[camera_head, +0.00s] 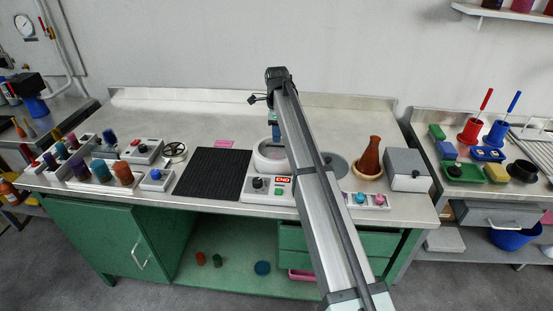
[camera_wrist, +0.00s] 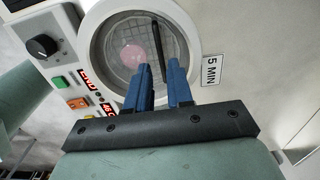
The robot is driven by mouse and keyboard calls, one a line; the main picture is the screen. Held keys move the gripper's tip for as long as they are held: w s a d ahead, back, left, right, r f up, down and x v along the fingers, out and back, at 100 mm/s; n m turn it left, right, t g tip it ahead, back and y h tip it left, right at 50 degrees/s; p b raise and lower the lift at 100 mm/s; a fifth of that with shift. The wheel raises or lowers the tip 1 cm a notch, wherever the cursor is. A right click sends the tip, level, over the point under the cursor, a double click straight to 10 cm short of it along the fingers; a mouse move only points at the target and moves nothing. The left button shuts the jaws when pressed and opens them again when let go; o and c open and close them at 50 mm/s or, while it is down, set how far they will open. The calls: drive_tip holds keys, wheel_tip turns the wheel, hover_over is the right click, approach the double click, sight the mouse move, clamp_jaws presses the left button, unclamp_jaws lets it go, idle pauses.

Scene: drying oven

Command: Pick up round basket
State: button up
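The round basket (camera_wrist: 185,35) shows in the wrist view as a wire mesh inside the white round chamber of the drying oven. A pink round thing (camera_wrist: 133,56) lies in it. A thin black bar, perhaps the handle (camera_wrist: 155,48), stands over the mesh. My gripper (camera_wrist: 158,66) has two blue fingers reaching over the chamber's near rim, apart, with the bar showing between them; contact cannot be told. In the head view my gripper (camera_head: 276,131) is above the oven (camera_head: 258,165), and my arm hides part of it.
The oven's front has a black knob (camera_wrist: 42,46) and buttons. Left of it lies a black ribbed mat (camera_head: 212,174). Right stand a brown flask (camera_head: 370,155) on a wooden ring and a grey box (camera_head: 408,169). Several bottles (camera_head: 101,170) crowd the left bench. The bench's back is clear.

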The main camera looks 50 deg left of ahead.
sight(277, 146)
drive_tip(key=shift+w+f, duration=0.1)
drive_tip(key=shift+f, duration=2.75)
clamp_jaws()
